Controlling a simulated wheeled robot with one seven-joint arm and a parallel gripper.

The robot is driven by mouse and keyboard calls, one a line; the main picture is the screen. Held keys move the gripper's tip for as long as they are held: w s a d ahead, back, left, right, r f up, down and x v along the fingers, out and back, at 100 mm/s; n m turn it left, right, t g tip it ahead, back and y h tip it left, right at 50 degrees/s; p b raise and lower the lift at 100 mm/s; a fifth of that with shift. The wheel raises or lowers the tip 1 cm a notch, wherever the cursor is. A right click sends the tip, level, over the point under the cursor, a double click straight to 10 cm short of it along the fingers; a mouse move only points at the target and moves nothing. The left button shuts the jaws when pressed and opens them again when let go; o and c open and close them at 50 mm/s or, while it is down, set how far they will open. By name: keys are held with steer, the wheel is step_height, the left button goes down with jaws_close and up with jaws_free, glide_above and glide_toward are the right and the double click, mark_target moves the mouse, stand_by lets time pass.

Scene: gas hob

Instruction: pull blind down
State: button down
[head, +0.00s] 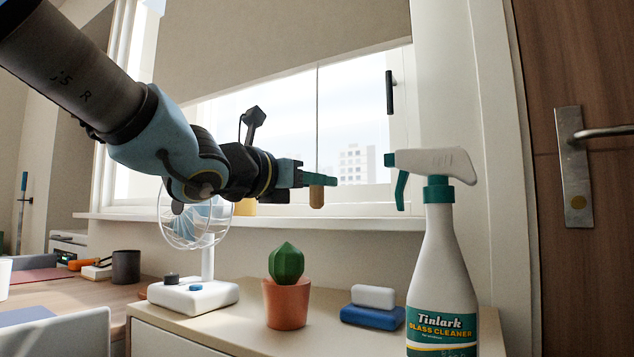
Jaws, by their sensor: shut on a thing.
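The beige blind (285,38) hangs over the upper part of the window, its lower edge slanting across the picture above the bright glass. A thin cord (318,115) runs down from it. A small tan pull knob (316,198) is at the cord's lower end. My gripper (322,180) reaches in from the left, in front of the window, and its teal fingers are shut on the pull knob. The knob's upper part is hidden behind the fingers, and its lower end sticks out below them.
Below my gripper, a cabinet top holds a small fan (195,290), a potted cactus (286,302) and sponges (372,317). A large spray bottle (440,265) stands close at the right. A window handle (389,92) and a door (585,80) are also at the right.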

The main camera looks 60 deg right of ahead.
steer(key=shift+f+b, duration=2.6)
steer(key=shift+b, duration=0.35)
steer(key=shift+r, duration=0.1)
steer(key=c, duration=0.6)
jaws_free()
steer(key=a, duration=0.3)
steer(key=w+a+p, duration=0.1)
steer(key=a, duration=0.6)
steer(key=shift+w+a, duration=0.3)
steer(key=shift+a, duration=0.05)
